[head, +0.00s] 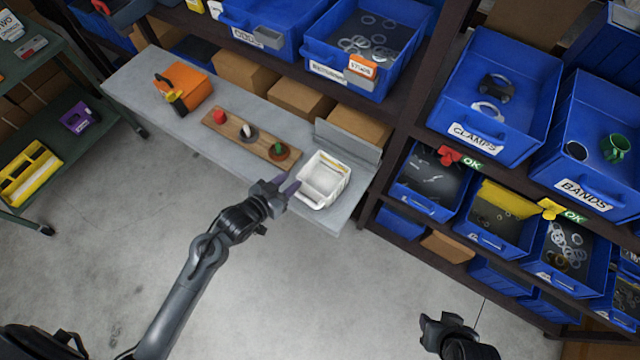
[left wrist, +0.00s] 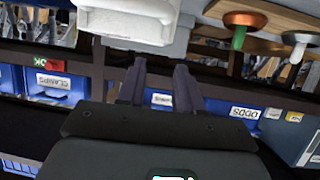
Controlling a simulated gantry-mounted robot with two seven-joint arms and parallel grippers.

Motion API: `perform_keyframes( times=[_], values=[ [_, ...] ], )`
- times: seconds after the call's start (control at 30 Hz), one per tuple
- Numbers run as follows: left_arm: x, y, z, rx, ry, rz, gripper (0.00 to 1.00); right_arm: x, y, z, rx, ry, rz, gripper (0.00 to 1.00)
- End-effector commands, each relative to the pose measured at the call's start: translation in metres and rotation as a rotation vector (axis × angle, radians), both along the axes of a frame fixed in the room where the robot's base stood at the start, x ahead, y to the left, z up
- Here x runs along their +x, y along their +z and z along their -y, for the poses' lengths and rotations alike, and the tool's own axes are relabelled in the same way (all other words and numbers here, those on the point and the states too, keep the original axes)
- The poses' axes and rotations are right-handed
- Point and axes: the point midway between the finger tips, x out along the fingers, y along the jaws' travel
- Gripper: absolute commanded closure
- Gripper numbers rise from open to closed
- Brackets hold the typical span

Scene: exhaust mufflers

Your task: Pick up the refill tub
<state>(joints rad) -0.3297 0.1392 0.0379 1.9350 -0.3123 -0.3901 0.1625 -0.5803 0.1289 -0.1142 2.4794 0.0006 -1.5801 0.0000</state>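The refill tub appears to be the white open-topped tub (head: 323,180) near the right end of the grey bench in the head view. It stands upright, with a yellowish strip inside. Part of its white body fills the top of the left wrist view (left wrist: 125,22). My left gripper (head: 287,187) is at the tub's left side, fingers pointing toward it. In the left wrist view its two dark fingers (left wrist: 162,78) are apart with nothing between them. I cannot tell whether a fingertip touches the tub. My right gripper (head: 441,326) is low in the head view, away from the bench.
A wooden board (head: 238,134) with several small items lies left of the tub. An upright grey panel (head: 347,142) is behind the tub. Shelves with blue bins (head: 497,85) rise at the right. The floor before the bench is clear.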

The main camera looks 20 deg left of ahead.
Motion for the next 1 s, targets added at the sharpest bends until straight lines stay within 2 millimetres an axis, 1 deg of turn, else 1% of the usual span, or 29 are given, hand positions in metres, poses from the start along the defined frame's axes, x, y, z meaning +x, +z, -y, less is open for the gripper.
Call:
perform_keyframes(
  times=[0.03,0.3,0.4,0.63,0.9,1.0],
  values=[
    [0.005,-0.005,0.000,0.000,0.002,0.002,0.65,0.000,-0.004,0.001,-0.004,0.002,0.001,0.57],
    [0.037,-0.017,0.009,-0.001,0.002,0.004,0.65,0.000,-0.007,-0.004,0.007,0.003,0.000,0.57],
    [0.045,-0.020,0.011,0.001,0.001,0.003,0.65,0.000,-0.008,-0.004,0.009,0.003,0.000,0.57],
    [0.056,-0.025,0.013,0.000,0.002,0.003,0.65,0.000,-0.009,-0.005,0.013,0.000,0.000,0.57],
    [0.086,-0.040,0.018,0.000,0.002,0.004,0.65,0.000,-0.013,-0.005,0.016,-0.002,0.001,0.57],
    [0.093,-0.043,0.020,0.001,0.001,0.003,0.65,0.000,-0.013,-0.005,0.016,-0.002,0.001,0.57]
  ],
)
